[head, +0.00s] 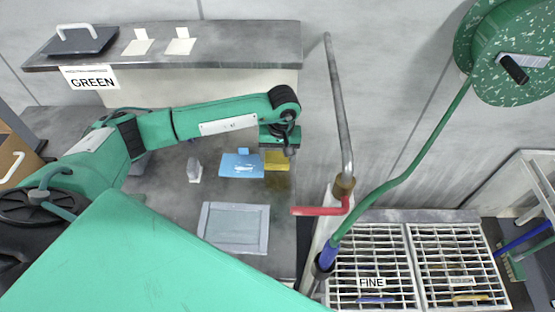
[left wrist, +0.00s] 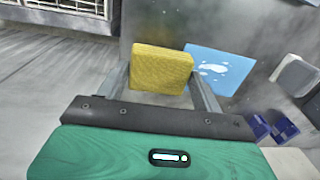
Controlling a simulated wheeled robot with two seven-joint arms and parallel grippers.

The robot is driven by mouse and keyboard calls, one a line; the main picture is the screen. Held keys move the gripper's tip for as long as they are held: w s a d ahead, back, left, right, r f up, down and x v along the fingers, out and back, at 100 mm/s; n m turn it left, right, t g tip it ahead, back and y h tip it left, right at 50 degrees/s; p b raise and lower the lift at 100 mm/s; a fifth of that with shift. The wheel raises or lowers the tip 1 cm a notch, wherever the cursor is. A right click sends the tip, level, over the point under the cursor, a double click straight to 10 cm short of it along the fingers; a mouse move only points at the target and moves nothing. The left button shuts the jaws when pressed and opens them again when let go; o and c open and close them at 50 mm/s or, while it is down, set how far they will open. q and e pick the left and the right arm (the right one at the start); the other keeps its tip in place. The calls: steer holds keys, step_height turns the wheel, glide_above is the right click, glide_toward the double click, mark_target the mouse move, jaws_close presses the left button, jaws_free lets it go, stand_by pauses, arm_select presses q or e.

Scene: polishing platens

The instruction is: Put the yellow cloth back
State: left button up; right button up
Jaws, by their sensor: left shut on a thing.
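The yellow cloth (head: 278,162) is a small square pad at the right end of the table, next to the blue cloth (head: 242,165). My left gripper (head: 276,146) is directly over it. In the left wrist view the yellow cloth (left wrist: 161,68) sits between the two grey fingers of my left gripper (left wrist: 161,82), which are shut on it. The blue cloth, with a white mark, lies just beyond the right finger (left wrist: 220,68). I cannot tell whether the yellow cloth touches the tabletop. My right gripper is not in view.
A grey framed plate (head: 235,228) lies on the table (head: 190,215) nearer me. A small pale upright object (head: 194,170) stands left of the blue cloth. A pipe with a red handle (head: 318,210) rises at the table's right. A shelf labelled GREEN (head: 225,45) is behind; grates (head: 365,240) are right.

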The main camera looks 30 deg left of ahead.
mark_target(278, 158)
arm_select(q)
step_height(278, 158, down, 4)
steer(key=shift+r+p, duration=0.25)
steer(key=shift+p, duration=0.25)
arm_select(e)
steer(key=shift+s+d+r, duration=0.3)
steer(key=shift+d+r, duration=0.1)
steer(key=shift+r, duration=0.15)
arm_select(q)
steer(key=shift+f, duration=0.1)
steer(key=shift+f+b, duration=0.1)
steer(key=shift+b, duration=0.2)
steer(key=o, duration=1.3)
arm_select(e)
steer(key=shift+a+f, duration=0.2)
steer(key=shift+a, duration=0.05)
steer(key=shift+a, duration=0.1)
steer(key=shift+r, duration=0.15)
